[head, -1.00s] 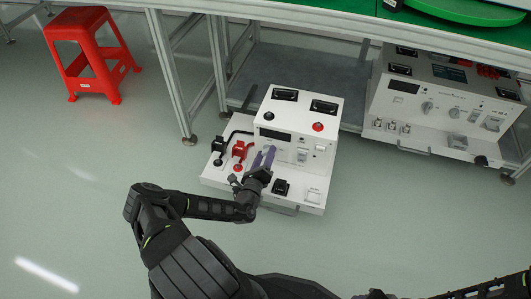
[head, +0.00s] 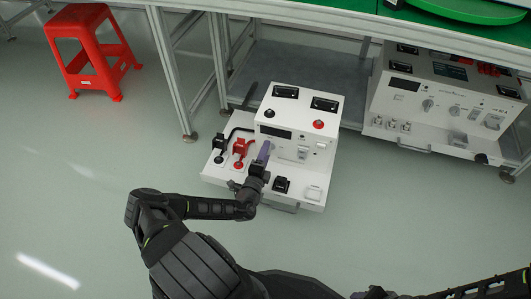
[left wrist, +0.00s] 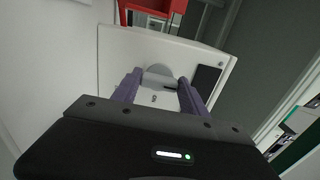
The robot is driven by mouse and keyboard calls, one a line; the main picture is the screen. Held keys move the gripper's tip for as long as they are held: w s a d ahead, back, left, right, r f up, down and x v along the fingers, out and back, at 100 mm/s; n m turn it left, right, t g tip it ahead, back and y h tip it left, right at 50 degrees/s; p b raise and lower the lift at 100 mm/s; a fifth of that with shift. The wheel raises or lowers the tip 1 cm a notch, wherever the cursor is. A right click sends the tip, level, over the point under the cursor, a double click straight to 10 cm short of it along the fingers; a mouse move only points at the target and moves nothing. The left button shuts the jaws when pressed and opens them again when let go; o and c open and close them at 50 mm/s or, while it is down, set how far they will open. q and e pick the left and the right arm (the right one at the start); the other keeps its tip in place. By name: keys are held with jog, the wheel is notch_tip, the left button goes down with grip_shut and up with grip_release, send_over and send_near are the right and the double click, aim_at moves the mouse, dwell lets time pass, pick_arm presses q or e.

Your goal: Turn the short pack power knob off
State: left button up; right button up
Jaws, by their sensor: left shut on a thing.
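The short pack (head: 300,115) is the white box on the floor in front of the bench, with a dark display on its face. My left gripper (head: 264,153) is at the left part of that face, below the display. Its purple fingers are shut on the power knob, which the fingers hide in the head view. In the left wrist view the grey knob (left wrist: 158,73) shows between the fingertips of the left gripper (left wrist: 160,92). Its exact pointer angle is hard to tell. A dark part (head: 375,293) at the bottom edge may be my right gripper; its jaws are not clear.
Red (head: 239,150) and black (head: 219,147) connectors stand left of the gripper on the pack's base. A second, larger pack (head: 440,100) stands under the bench at right. A red stool (head: 88,50) is far left.

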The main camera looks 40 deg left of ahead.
dwell(0.4)
pick_arm(q)
jog(key=o, duration=1.4)
jog(key=p+v, duration=0.2)
jog(key=v, duration=0.5)
jog(key=shift+s+d, duration=0.2)
jog(key=shift+s, duration=0.15)
jog(key=shift+p, duration=0.3)
